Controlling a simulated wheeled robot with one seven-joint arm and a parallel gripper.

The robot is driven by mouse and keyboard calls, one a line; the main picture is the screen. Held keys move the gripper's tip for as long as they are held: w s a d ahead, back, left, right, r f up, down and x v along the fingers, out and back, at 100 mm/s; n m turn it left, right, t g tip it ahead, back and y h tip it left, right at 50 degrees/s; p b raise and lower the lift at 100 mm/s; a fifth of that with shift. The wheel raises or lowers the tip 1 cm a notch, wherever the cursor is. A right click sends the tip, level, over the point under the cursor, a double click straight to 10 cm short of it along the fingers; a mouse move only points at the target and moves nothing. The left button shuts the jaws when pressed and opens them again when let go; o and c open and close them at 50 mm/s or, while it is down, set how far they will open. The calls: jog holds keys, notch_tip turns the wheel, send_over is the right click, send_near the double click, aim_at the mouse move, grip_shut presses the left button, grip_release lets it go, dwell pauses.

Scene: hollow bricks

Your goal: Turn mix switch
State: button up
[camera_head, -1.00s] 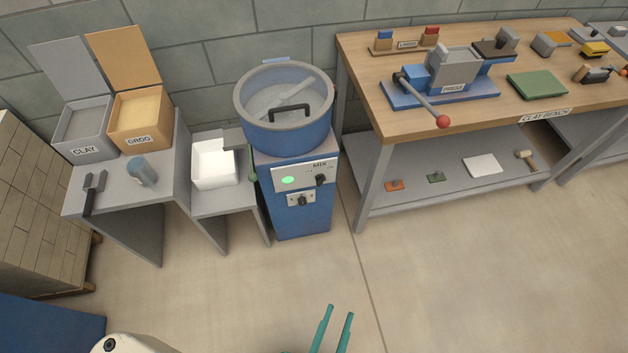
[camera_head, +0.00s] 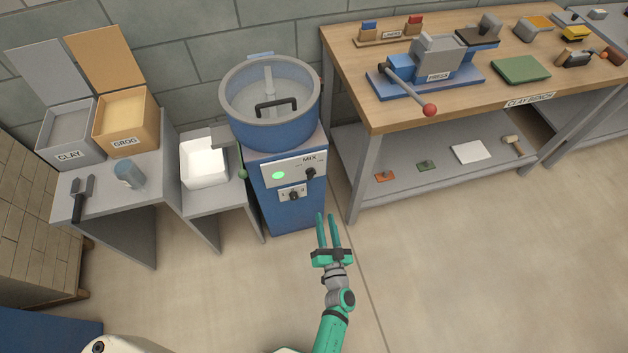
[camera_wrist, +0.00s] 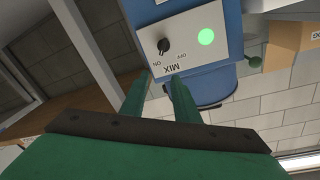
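The mix switch (camera_head: 311,173) is a dark knob on the white panel under the MIX label, on the front of the blue mixer (camera_head: 297,218). A green light (camera_head: 278,175) glows to its left. In the wrist view, upside down, the switch (camera_wrist: 163,46) shows near the ON and OFF marks. Its exact setting is hard to read. My gripper (camera_head: 326,216) is in front of the mixer, below and slightly right of the switch, not touching it. Its two green fingers (camera_wrist: 160,84) are apart with nothing between them.
A second knob (camera_head: 293,195) sits on a small plate below the panel. A white bin (camera_head: 205,165) stands left, the clay bench (camera_head: 385,115) right. Floor in front is clear.

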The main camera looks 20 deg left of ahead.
jog(key=g+y, duration=0.1)
jog(key=y, duration=0.1)
send_near(313, 177)
jog(key=x, duration=0.8)
jog(key=shift+w+a, duration=0.15)
jog(key=shift+w, duration=0.05)
grip_shut()
